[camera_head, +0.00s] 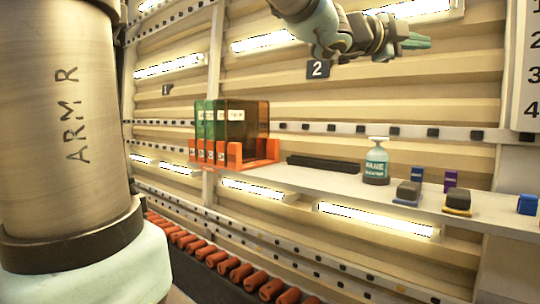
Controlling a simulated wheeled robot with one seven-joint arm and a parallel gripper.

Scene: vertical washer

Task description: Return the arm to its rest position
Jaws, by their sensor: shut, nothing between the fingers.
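My gripper (416,41) shows at the top, right of centre, raised well above the shelf and apart from everything on it. Its greenish fingers point to the right and are shut, with nothing held. My forearm enters from the top edge behind it. A large column marked "ARM R" (70,130), part of my own body, fills the left side and hides what is behind it.
A shelf (320,180) holds an orange rack (262,154) with green and brown panels, a black tray (323,163), a teal bottle (376,162) and several small blocks. Orange rollers (240,273) run below. A numbered board (528,70) stands at right. Space around my gripper looks free.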

